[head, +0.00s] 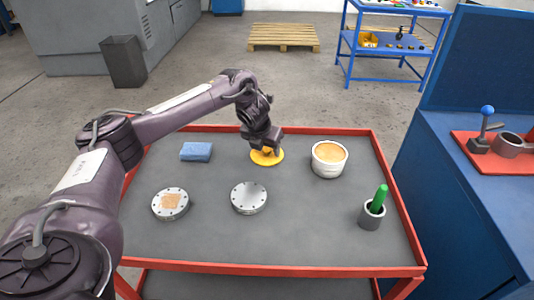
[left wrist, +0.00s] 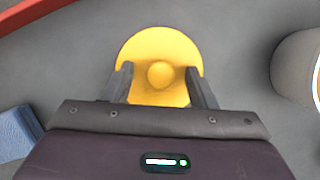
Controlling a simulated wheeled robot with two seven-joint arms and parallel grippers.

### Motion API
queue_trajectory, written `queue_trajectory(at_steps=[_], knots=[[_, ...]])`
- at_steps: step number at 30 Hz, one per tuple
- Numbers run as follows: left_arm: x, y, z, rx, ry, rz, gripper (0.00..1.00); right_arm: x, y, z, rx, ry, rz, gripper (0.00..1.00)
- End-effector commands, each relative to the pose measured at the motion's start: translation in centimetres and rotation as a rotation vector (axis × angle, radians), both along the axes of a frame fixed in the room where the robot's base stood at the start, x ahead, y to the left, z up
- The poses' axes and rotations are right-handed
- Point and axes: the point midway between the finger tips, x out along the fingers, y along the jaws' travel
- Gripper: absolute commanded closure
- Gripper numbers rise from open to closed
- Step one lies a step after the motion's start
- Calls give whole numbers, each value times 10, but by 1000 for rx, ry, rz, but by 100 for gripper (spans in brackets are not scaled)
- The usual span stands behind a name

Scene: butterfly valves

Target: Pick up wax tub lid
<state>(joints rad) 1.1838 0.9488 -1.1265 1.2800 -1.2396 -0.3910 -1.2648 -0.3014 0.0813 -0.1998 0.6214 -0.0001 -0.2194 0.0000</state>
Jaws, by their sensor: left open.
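The wax tub lid is a yellow disc with a round knob in its middle. In the head view the lid (head: 267,157) lies on the grey table top, left of the white wax tub (head: 329,160), which stands uncovered with tan wax inside. My left gripper (head: 267,150) is right over the lid and hides part of it. In the left wrist view the lid (left wrist: 160,45) shows between and beyond the two open fingers of the left gripper (left wrist: 160,85). The knob sits between the fingers, with a gap on each side. My right gripper is in no view.
A blue block (head: 196,152) lies left of the lid. Two round metal flanges (head: 249,198) (head: 170,204) lie nearer, the left one with a tan patch. A grey cup (head: 371,216) with a green-handled tool stands at right. A red rim (head: 300,129) edges the table.

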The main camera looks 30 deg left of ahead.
Motion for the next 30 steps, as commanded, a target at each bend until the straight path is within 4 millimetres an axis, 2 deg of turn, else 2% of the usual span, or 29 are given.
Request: queue_trajectory(at_steps=[2, 13, 23, 26, 30], knots=[[0, 0, 0, 0, 0, 0, 48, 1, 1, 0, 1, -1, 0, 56], [0, 0, 0, 0, 0, 0, 96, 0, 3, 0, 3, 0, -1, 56], [0, 0, 5, 0, -1, 0, 96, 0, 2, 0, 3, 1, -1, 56], [1, 0, 13, -1, -3, 1, 96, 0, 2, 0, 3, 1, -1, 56], [1, 0, 35, -1, -5, 1, 96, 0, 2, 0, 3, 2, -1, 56]])
